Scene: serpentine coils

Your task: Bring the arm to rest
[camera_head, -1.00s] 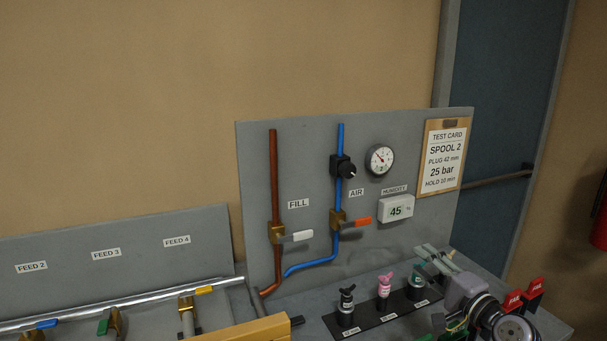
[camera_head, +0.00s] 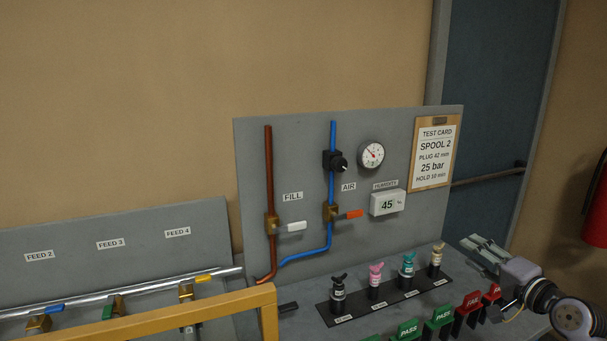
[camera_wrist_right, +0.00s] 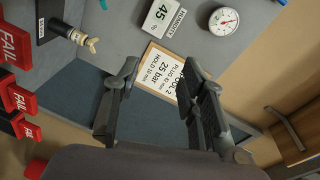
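My right gripper (camera_head: 482,252) is at the right of the head view, at the end of my right arm, over the right end of the grey bench (camera_head: 300,322). Its fingers point up and left, toward the back panel. In the right wrist view the two dark fingers of the right gripper (camera_wrist_right: 160,70) stand apart with nothing between them. The test card (camera_wrist_right: 165,72) shows behind that gap, some way off. My left gripper is in neither view.
Several plugs with wing tops stand on a black strip (camera_head: 362,312). Green PASS tags (camera_head: 408,330) and red FAIL tags (camera_head: 470,302) stand close to my right arm. The back panel (camera_head: 300,150) carries pipes, valves and a gauge (camera_head: 371,154). A yellow bar (camera_head: 210,309) crosses the lower left.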

